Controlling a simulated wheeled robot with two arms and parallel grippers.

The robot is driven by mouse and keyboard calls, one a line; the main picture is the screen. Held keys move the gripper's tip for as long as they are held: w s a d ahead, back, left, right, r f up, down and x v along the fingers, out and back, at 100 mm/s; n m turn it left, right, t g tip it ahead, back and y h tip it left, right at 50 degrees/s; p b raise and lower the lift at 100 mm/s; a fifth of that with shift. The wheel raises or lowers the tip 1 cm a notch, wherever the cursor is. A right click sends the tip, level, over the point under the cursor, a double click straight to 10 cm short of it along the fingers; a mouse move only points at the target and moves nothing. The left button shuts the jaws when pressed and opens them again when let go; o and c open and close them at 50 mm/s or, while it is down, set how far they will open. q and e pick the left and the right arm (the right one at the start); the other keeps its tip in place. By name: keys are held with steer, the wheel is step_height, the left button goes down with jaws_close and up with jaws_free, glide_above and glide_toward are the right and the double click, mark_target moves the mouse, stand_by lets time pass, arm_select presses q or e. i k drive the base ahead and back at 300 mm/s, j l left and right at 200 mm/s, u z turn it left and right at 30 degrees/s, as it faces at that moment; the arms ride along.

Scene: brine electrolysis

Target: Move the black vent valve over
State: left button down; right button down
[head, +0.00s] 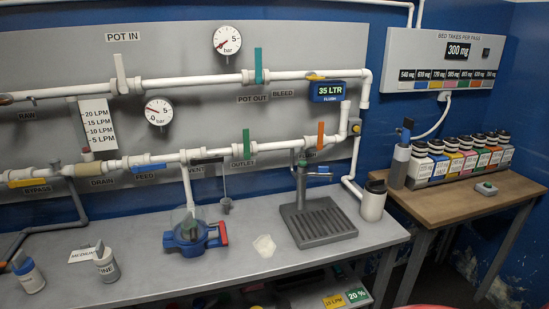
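The black vent valve (207,161) has a dark handle that appears to lie along the lower white pipe. The VENT label (196,171) is on the grey panel just below it and is partly hidden by the vertical pipe. A thin dark line with a small grey cup (226,206) hangs just right of the valve. Neither of my grippers is in view, and nothing touches the valve.
Other handles flank it: blue feed (150,168), green outlet (246,143) and orange (320,135). Below stand a blue device with a clear vessel (190,238) and a drain stand (318,222). The front bench (150,278) is mostly clear.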

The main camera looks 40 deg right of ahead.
mark_target(194, 161)
steer(key=z, duration=0.95)
steer(key=i+l, duration=0.1)
steer(key=i, duration=0.95)
